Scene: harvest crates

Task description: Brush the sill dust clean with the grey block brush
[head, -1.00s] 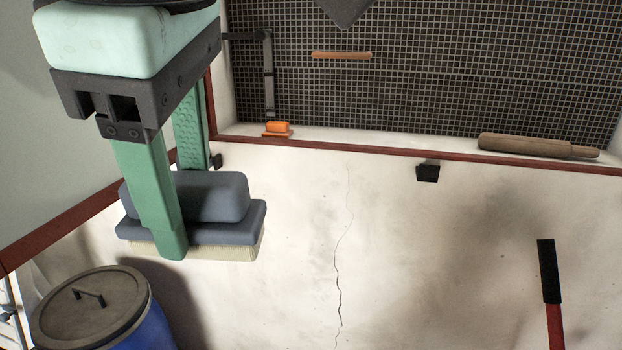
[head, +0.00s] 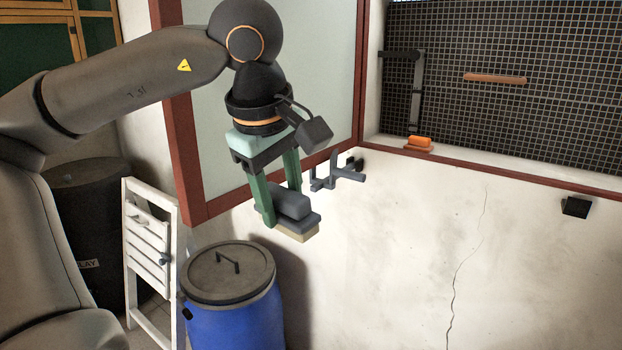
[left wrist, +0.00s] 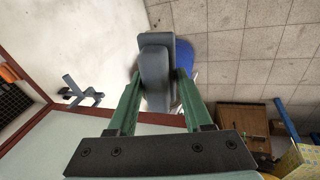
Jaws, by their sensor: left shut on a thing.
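The grey block brush (head: 290,208) has a dark grey body and pale bristles that point down. My left gripper (head: 283,206) is shut on it, one green finger on each side. It holds the brush in the air before the white wall, above the blue barrel and left of the sill. In the left wrist view the brush (left wrist: 155,70) sits between the fingers. The white sill (head: 480,160) runs under the mesh window at the right, with red trim along its front. I cannot make out dust on it. My right gripper is not in view.
An orange object (head: 418,143) stands at the sill's left end. A grey wall bracket (head: 335,175) is just right of the brush. The blue barrel (head: 235,320) stands below, beside a white folding chair (head: 150,245). A black block (head: 576,206) juts from the wall.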

